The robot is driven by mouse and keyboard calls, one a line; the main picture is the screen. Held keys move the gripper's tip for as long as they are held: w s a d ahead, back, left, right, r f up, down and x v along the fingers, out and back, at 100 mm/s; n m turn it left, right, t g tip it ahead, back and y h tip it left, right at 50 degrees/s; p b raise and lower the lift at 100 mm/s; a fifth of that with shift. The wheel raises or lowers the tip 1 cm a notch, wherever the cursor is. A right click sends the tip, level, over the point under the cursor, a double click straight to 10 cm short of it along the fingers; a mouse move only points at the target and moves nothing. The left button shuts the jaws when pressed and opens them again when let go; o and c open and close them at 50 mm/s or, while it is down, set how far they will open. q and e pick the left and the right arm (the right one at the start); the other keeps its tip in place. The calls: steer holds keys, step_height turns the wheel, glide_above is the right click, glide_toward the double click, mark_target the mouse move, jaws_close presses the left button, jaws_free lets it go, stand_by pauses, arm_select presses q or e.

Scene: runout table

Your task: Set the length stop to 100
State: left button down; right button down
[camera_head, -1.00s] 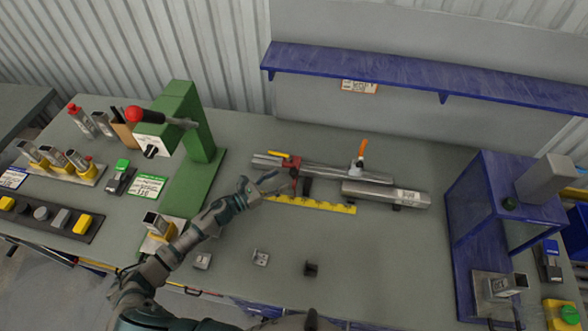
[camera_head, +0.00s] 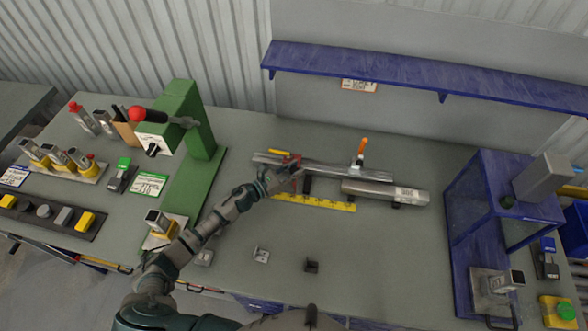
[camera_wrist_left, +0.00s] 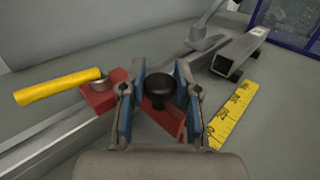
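The length stop is a red block (camera_head: 293,164) on the long grey rail (camera_head: 330,171), with a yellow handle (camera_head: 280,152) on its far side. In the left wrist view the red block (camera_wrist_left: 98,98) carries a black round knob (camera_wrist_left: 160,88). My left gripper (camera_head: 280,178) is at the near side of the stop. In the wrist view its two fingers (camera_wrist_left: 160,80) stand either side of the knob, with thin gaps showing, so it looks partly open. My right gripper is not in view.
A square grey tube (camera_head: 385,192) lies right of the stop, beside an orange-handled clamp (camera_head: 361,150). A green press (camera_head: 185,130) stands left and a blue frame (camera_head: 480,210) right. Small metal brackets (camera_head: 261,255) lie in front. The table's front middle is mostly clear.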

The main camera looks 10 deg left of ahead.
arm_select(q)
steer(key=a+b, duration=0.3)
steer(key=a, duration=0.2)
steer(key=shift+a+f, duration=0.15)
steer(key=shift+a, duration=0.45)
steer(key=shift+a+r, duration=0.15)
steer(key=shift+r, duration=0.05)
steer(key=c, duration=0.8)
jaws_free()
steer(key=shift+w, duration=0.1)
steer(key=v, duration=0.7)
steer(key=shift+a, duration=0.2)
steer(key=shift+c, duration=0.2)
